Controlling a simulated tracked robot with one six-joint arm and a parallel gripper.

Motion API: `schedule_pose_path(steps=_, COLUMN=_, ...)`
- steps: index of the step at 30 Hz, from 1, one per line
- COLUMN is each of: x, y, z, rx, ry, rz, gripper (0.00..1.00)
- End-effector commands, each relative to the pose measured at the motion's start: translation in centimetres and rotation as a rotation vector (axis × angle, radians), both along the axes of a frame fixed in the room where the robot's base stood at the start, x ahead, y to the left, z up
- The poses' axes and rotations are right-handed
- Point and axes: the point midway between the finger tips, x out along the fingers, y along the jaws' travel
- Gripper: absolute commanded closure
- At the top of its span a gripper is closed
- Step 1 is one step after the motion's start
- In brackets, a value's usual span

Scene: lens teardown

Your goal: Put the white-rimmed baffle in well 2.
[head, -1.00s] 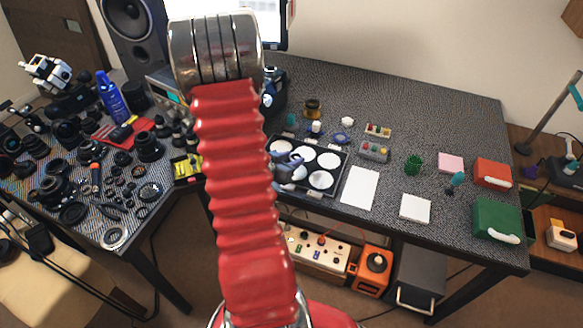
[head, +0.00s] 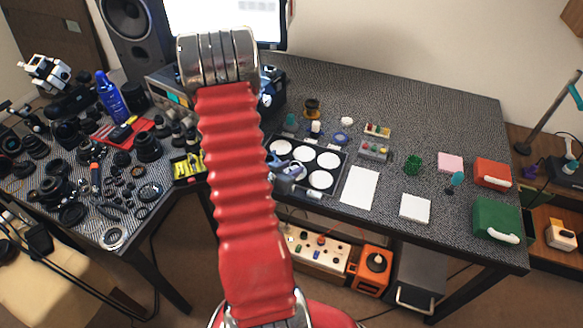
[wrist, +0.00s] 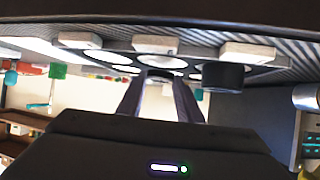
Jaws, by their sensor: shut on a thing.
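A black tray (head: 345,166) with several round white-floored wells lies near the table's front edge; I cannot read any well numbers. My gripper (head: 291,168) is over its left part in the head view. In the wrist view my gripper (wrist: 160,80) points at the wells, which show at the picture's top. Its fingers are shut on a small dark round part (wrist: 160,73), probably the baffle; a white rim is not clear. I cannot tell whether this part touches the tray. A dark cylinder (wrist: 223,76) stands at the tray beside the fingers. The held part is too small in the head view.
A white sheet (head: 359,187) and a white square pad (head: 415,207) lie right of the tray. Small parts and a grey box (head: 374,149) stand behind it. The left table is crowded with lens parts. Bare table lies at the back right.

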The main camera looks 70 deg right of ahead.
Motion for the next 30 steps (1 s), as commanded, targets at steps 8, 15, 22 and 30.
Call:
schedule_pose_path(steps=8, x=0.02, y=0.02, z=-0.64, rx=0.000, ry=0.001, rz=0.000, gripper=0.88)
schedule_pose_path(steps=15, x=0.04, y=-0.01, z=-0.95, rx=-0.001, ry=0.000, rz=0.001, gripper=0.88)
schedule_pose_path(steps=22, x=0.03, y=0.00, z=-0.94, rx=0.000, ry=0.000, rz=0.001, gripper=0.54)
schedule_pose_path(steps=30, x=0.02, y=0.00, z=-0.95, rx=0.000, ry=0.000, rz=0.000, gripper=0.49)
